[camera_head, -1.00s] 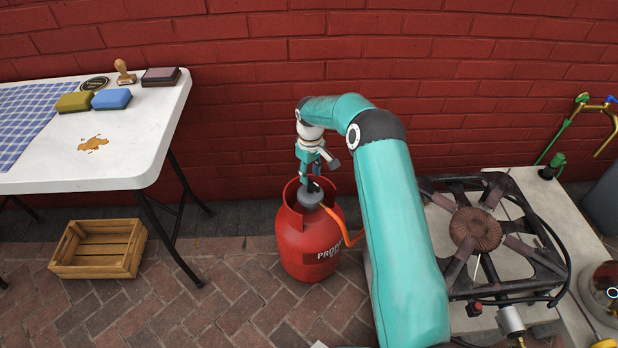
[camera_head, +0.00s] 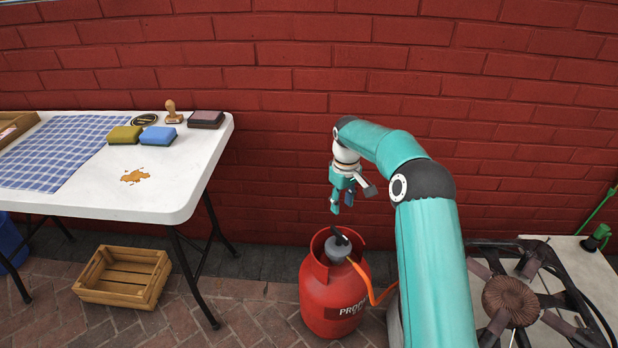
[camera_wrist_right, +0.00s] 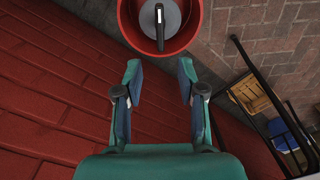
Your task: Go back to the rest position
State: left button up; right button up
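My right gripper (camera_head: 342,205) hangs above the red propane cylinder (camera_head: 334,304), pointing down and apart from it. In the right wrist view the gripper (camera_wrist_right: 160,80) is open, with nothing between its fingers. The cylinder's collar (camera_wrist_right: 194,38) shows beyond the fingertips, with the grey regulator and its black lever (camera_wrist_right: 159,28) inside. In the head view the regulator (camera_head: 338,248) sits on the cylinder top, with an orange hose running right. My left gripper is in neither view.
A white table (camera_head: 185,180) at the left holds sponges, a stamp and a checked cloth. A wooden crate (camera_head: 160,268) lies on the brick floor. A burner stand (camera_head: 510,300) is at the right. The red brick wall (camera_head: 270,70) runs behind.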

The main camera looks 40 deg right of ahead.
jog(key=s+a+f+n+g+y, duration=0.15)
jog(key=s+a+f, duration=0.25)
jog(key=a+f, duration=0.45)
jog(key=s+a+f+n+g+y, duration=0.15)
jog(key=s+a+f, duration=0.35)
jog(key=a, duration=0.7)
jog(key=s+a+f+m+t+y, duration=0.15)
jog(key=s+a+f, duration=0.25)
jog(key=s+a, duration=0.45)
jog(key=s+a+f+m, duration=0.2)
jog(key=s+a+f, duration=0.2)
jog(key=s+a, duration=0.45)
notch_tip(320, 180, up, 18)
jog(key=w+d+m+t+p, duration=0.1)
jog(key=d+t+p, duration=0.1)
jog(key=p, duration=1.6)
jog(key=shift+w+d+r+p, duration=0.2)
jog(key=shift+w+r+p, duration=0.05)
jog(key=shift+w+p, duration=0.15)
